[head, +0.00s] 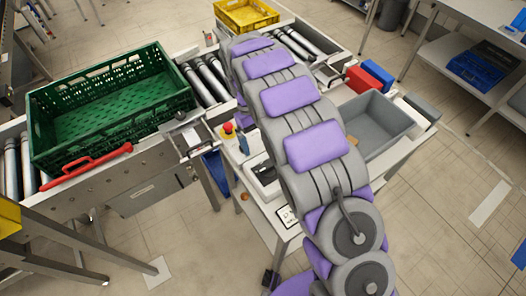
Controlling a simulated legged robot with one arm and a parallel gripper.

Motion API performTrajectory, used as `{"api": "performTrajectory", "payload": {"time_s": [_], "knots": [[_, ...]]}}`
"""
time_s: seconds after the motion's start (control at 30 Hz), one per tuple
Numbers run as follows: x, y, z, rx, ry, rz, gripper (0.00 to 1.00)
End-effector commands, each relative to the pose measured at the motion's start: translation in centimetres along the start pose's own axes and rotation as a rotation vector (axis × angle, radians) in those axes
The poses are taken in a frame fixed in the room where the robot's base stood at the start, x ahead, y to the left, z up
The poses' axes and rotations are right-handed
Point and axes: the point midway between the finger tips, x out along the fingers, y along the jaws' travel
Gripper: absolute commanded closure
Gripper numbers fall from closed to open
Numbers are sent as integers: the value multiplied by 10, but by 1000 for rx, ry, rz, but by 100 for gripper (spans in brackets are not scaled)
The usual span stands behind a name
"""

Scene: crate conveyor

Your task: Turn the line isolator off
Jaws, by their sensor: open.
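No part is clearly readable as the line isolator. A red bar-shaped handle (85,166) lies along the near side of the conveyor, in front of the green crate. A red mushroom button on a yellow base (228,130) sits at the left edge of the white table. A small grey box with a red mark (209,38) stands by the far rollers, left of my arm's far end. My purple and grey arm stretches from the lower right to the top middle. My gripper is not visible; the far end of the arm hides it.
The green crate (112,72) sits on the roller conveyor (205,80); a yellow crate (246,5) is farther back. The white table (392,158) holds a grey bin (376,112), a red box (364,80) and a blue box (377,73).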

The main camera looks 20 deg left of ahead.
Motion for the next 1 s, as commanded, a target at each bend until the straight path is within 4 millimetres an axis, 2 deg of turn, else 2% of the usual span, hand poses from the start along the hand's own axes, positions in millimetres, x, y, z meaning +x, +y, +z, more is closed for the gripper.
{"api": "performTrajectory", "payload": {"time_s": [0.1, 0.43, 0.7, 1.0], "knots": [[-22, 0, -2, 0, 7, 1, 4], [-65, 0, -2, 0, 8, 1, 4], [-78, 0, -2, 0, 5, 1, 4], [-79, 0, -1, 0, 3, 1, 4]]}}
